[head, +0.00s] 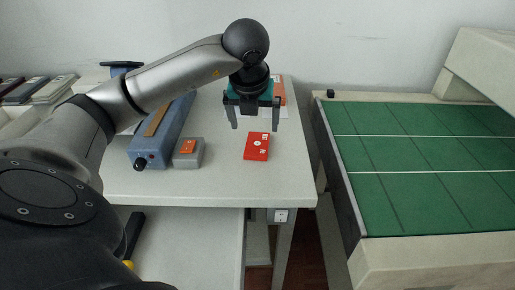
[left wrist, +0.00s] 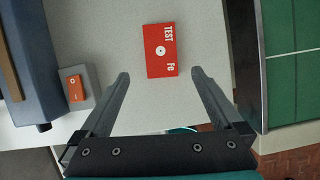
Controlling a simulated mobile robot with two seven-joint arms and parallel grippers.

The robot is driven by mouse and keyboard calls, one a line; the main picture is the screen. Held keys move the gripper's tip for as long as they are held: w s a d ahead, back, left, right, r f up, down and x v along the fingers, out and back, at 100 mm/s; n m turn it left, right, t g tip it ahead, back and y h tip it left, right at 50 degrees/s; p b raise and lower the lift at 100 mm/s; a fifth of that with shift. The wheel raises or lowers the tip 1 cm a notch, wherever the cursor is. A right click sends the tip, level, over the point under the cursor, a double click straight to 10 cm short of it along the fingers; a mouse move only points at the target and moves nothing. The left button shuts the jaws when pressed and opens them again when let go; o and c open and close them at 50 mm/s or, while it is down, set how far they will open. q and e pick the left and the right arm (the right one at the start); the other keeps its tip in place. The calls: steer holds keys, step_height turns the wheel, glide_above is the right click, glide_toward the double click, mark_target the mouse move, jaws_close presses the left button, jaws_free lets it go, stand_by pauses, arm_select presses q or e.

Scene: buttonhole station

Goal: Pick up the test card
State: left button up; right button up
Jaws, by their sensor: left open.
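The test card (head: 257,146) is a flat red-orange card with white lettering and a white round mark, lying on the light grey table. My left gripper (head: 254,124) is open and empty above the table, a little behind the card in the head view. Its two fingers (left wrist: 160,75) are spread wide in the left wrist view, apart from the card. My right gripper is in neither view.
A blue-grey long device (head: 172,133) and a small grey block with an orange top (head: 189,151) stand left of the card. An orange item (head: 279,90) is behind the gripper. A green-topped conveyor-like table (head: 420,150) is at right. The table around the card is clear.

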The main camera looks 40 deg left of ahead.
arm_select(q)
steer(key=b, duration=0.2)
glide_above(257, 144)
steer(key=s+d, duration=0.1)
steer(key=s, duration=0.1)
steer(key=shift+d+f, duration=0.2)
steer(key=shift+f, duration=2.3)
steer(key=shift+x, duration=0.85)
steer(key=shift+b+x, duration=0.55)
steer(key=shift+x, duration=0.6)
steer(key=shift+w+r, duration=0.1)
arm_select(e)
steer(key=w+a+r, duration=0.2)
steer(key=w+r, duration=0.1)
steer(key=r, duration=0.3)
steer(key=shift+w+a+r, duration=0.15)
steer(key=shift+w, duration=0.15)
arm_select(q)
steer(key=c, duration=1.3)
steer(key=shift+c, duration=0.2)
